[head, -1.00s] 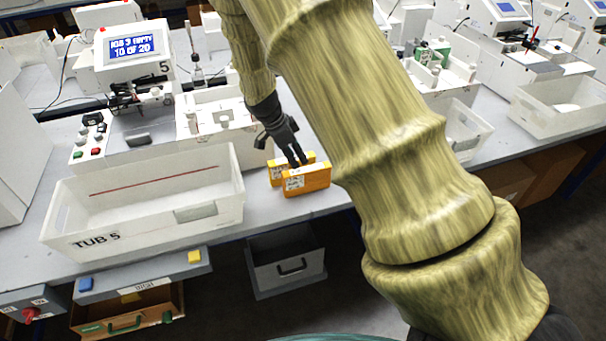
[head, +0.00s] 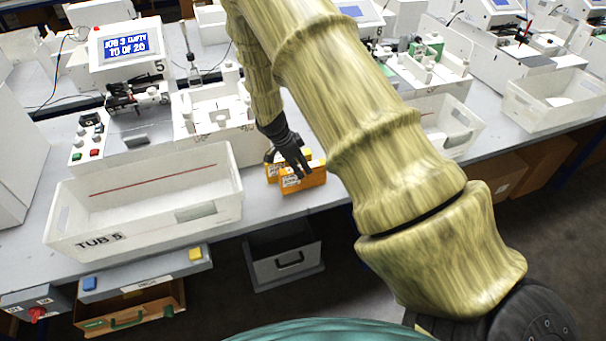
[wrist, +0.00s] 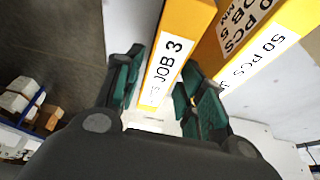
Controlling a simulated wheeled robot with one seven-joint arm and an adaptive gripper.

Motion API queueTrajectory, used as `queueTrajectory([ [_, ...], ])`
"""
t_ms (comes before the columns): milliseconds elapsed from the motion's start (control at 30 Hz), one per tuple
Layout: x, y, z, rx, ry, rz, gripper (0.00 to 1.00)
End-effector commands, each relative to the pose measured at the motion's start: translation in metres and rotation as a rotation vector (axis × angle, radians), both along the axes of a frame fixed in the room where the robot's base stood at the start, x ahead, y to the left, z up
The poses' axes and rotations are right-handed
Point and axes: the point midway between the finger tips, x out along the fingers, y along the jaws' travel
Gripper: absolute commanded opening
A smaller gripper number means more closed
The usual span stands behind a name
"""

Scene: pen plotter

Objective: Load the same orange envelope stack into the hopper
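Two orange envelope stacks stand side by side on the table right of TUB 5. The front orange stack (head: 304,180) has a white label, which reads "JOB 3" in the wrist view (wrist: 172,62). The other stack (head: 274,171) is just behind it and shows at right in the wrist view (wrist: 250,35), with a label including "50 PCS". My gripper (wrist: 157,98) has its fingers apart on either side of the JOB 3 stack's end; contact cannot be made out. The white hopper unit (head: 215,112) of station 5 stands behind the tub, left of my gripper.
The white TUB 5 (head: 140,200) stands at the front left with a red line inside. My arm crosses the middle.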

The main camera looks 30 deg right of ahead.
Motion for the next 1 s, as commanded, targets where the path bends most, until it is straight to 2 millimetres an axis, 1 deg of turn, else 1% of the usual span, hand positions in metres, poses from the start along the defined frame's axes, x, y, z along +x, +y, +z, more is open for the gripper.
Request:
queueTrajectory([
  [233, -0.002, -0.009, -0.019, 0.000, 0.001, 0.000, 0.39],
  [400, -0.002, -0.010, -0.023, 0.000, -0.001, 0.000, 0.39],
  [567, -0.002, -0.010, -0.024, 0.000, -0.001, 0.000, 0.39],
  [600, -0.002, -0.010, -0.024, 0.000, -0.001, 0.000, 0.37],
  [667, -0.002, -0.010, -0.024, 0.000, -0.001, 0.000, 0.27],
  [800, -0.002, -0.010, -0.023, 0.000, -0.001, 0.000, 0.01],
  [1000, -0.002, -0.010, -0.023, 0.000, -0.001, 0.000, 0.00],
])
